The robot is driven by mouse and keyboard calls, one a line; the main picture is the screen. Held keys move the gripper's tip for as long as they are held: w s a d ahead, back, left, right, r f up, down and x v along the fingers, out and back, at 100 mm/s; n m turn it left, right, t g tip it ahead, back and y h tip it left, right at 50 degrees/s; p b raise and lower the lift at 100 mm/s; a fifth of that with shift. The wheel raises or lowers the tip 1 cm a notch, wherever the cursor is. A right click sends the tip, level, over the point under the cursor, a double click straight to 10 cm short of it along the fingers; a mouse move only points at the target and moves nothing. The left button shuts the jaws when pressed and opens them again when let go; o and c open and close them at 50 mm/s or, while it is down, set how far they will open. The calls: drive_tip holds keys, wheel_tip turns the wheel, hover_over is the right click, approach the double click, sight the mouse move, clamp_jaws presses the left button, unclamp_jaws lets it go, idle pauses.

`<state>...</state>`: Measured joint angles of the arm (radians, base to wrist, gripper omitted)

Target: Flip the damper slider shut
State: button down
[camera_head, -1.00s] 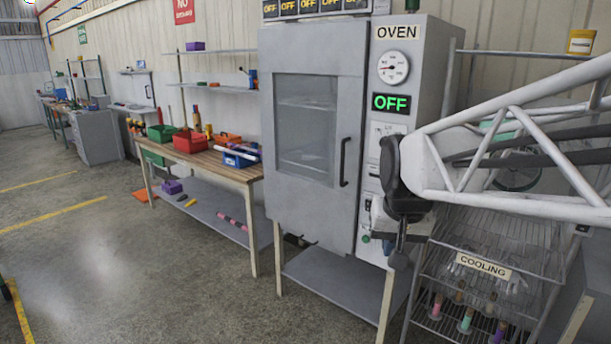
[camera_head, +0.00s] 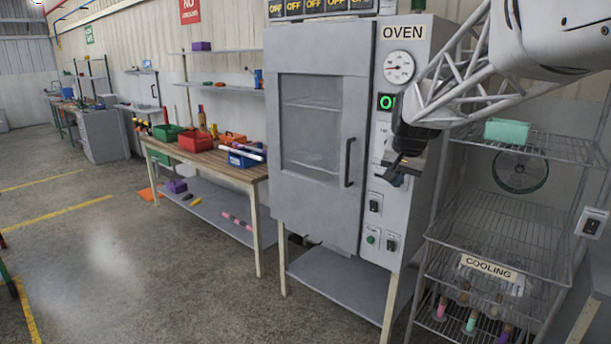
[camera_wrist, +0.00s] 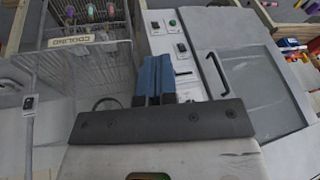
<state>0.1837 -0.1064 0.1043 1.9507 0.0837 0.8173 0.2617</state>
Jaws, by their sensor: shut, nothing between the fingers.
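The oven (camera_head: 318,140) stands in the middle of the head view with its door closed. Its control column (camera_head: 378,228) is at the door's right. A pale plate with a thin dark slot (camera_wrist: 185,73), likely the damper slider's, shows beside the fingers in the wrist view. The slider's position is too small to tell. My gripper (camera_head: 391,180) is in front of the column, below the gauge and display, and hides part of that plate in the head view. Its blue fingers (camera_wrist: 153,77) are shut together and empty. I cannot tell whether they touch the panel.
Rocker switches (camera_head: 375,203) and a green button (camera_head: 372,237) sit low on the column. The door handle (camera_head: 348,162) is just left of my gripper.

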drive_tip(key=w+d+f+m, duration=0.1)
drive_tip(key=w+d, duration=0.5)
drive_tip(key=w, duration=0.3)
drive_tip(key=w+d+f+m+t, duration=0.1)
drive_tip(key=w+d+f+m, duration=0.1)
drive_tip(key=w+d, duration=0.4)
drive_tip(key=w+d+f+m, duration=0.1)
drive_tip(key=w+d, duration=0.5)
drive_tip(key=w, duration=0.6)
drive_tip(key=shift+w+d+f+m+h, duration=0.3)
drive_tip(key=shift+d+f, duration=0.1)
drive_tip(key=shift+f, duration=0.3)
drive_tip(key=shift+f, duration=0.15)
drive_tip(key=x, duration=0.9)
drive_tip(key=shift+w+f, duration=0.25)
drive_tip(key=shift+w, duration=0.05)
drive_tip(key=shift+w+a+f, duration=0.4)
drive_tip(key=shift+w+a, duration=0.15)
drive_tip(key=shift+w, duration=0.15)
drive_tip(key=shift+w+a+f, duration=0.5)
drive_tip(key=shift+w, duration=0.25)
